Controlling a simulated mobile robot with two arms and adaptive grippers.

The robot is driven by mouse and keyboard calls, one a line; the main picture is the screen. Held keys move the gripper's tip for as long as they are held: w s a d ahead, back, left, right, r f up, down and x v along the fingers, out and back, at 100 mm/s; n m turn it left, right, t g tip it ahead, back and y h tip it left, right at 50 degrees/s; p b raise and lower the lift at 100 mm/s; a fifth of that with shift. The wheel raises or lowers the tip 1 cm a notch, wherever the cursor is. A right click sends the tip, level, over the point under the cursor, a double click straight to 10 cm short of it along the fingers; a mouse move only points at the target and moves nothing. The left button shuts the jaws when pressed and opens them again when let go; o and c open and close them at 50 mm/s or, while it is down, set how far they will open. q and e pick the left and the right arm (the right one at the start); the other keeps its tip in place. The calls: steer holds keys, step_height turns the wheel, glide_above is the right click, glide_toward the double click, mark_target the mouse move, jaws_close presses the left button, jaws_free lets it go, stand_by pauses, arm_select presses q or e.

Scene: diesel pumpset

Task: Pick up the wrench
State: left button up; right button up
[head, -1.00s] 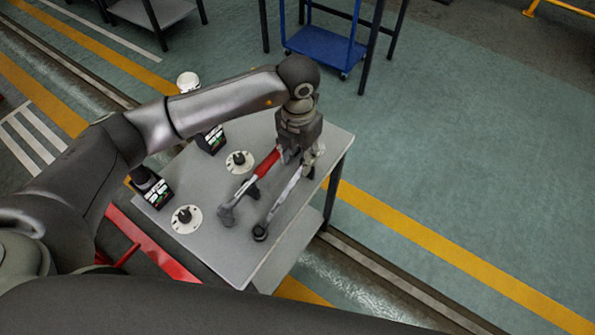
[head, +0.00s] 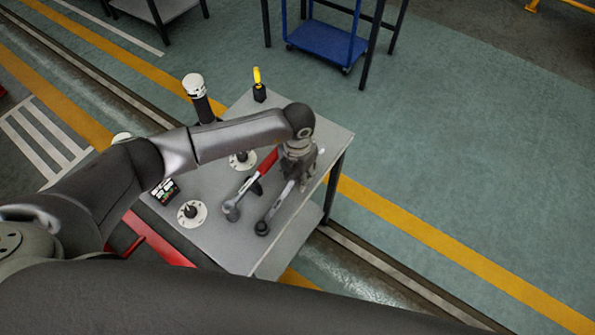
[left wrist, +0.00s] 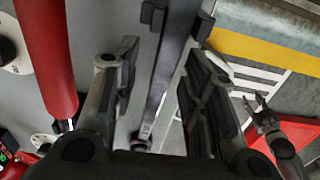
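A long grey wrench (head: 276,208) with a dark round end lies on the grey table, slanting from lower left to upper right. Beside it on the left lies a red-handled tool (head: 265,163) with a grey head. My left gripper (head: 305,183) is low over the upper part of the grey wrench and hides that part. In the left wrist view my left gripper (left wrist: 160,75) is open, with the wrench shaft (left wrist: 167,70) showing between its spread fingers, no finger visibly closed on it. The red handle (left wrist: 45,55) is left of the fingers. My right gripper (left wrist: 255,102) shows at right, fingers apart.
The table (head: 230,245) also holds two white discs with black knobs, the nearer one (head: 191,214) clear of my arm. A black cylinder with white top (head: 196,88) and a yellow-handled tool (head: 257,78) stand at the back. Open floor lies to the right.

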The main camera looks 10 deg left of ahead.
mark_target(298, 173)
arm_select(q)
jaws_close()
steer(key=shift+r, duration=0.1)
stand_by(0.6)
steer(key=shift+w+r, duration=0.1)
steer(key=shift+r, duration=0.35)
step_height(298, 173, up, 2)
steer(key=shift+r+b, duration=0.1)
steer(key=shift+b, duration=0.3)
steer(key=s+a+r+b, duration=0.2)
steer(key=s+r+b, duration=0.2)
steer(key=s+r, duration=0.5)
steer(key=shift+s+a+r, duration=0.25)
steer(key=shift+s+r, duration=0.15)
steer(key=shift+s, duration=2.05)
